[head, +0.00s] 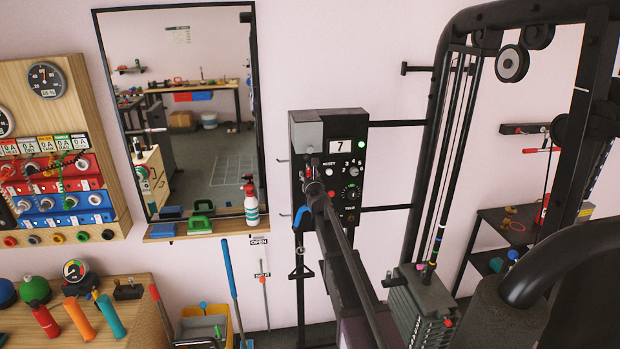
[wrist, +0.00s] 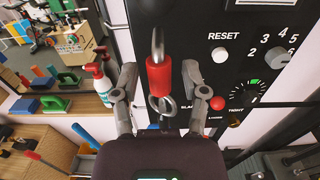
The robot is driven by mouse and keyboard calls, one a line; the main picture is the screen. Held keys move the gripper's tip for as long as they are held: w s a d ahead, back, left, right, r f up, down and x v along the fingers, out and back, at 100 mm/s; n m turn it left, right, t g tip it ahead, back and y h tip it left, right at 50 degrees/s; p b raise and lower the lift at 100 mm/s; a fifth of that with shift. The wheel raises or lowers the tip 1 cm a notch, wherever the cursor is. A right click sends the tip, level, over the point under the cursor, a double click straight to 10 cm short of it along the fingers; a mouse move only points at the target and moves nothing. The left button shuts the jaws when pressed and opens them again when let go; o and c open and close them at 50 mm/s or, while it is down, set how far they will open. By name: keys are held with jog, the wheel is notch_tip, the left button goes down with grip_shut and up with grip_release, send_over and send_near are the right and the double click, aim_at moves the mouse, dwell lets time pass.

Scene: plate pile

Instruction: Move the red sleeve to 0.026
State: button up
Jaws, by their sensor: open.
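The red sleeve (wrist: 159,78) sits on an upright grey metal link, like a carabiner, in front of the black control panel (wrist: 204,25). A metal ring (wrist: 161,106) hangs at its lower end. My gripper (wrist: 160,71) is open, with one finger on each side of the sleeve. Gaps show between the sleeve and both fingers in the wrist view. In the head view, my gripper (head: 313,187) is in front of the panel (head: 345,205), and the sleeve is too small and crowded to make out clearly. I cannot read a position scale for the sleeve.
The panel carries a RESET button (wrist: 219,55), a numbered selector (wrist: 277,58), a TIGHT dial (wrist: 244,95) and a red ball knob (wrist: 217,103) close to my right finger. A spray bottle (wrist: 102,80) stands on the shelf to the left. A weight stack (head: 424,300) stands right.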

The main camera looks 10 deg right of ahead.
jog(key=shift+w, duration=0.3)
jog(key=shift+c, duration=0.2)
dwell(0.3)
grip_shut()
jog(key=shift+f+b, duration=1.15)
jog(key=shift+b, duration=0.05)
jog(key=shift+o, duration=0.8)
grip_release()
jog(key=shift+s, duration=0.1)
jog(key=s, duration=1.2)
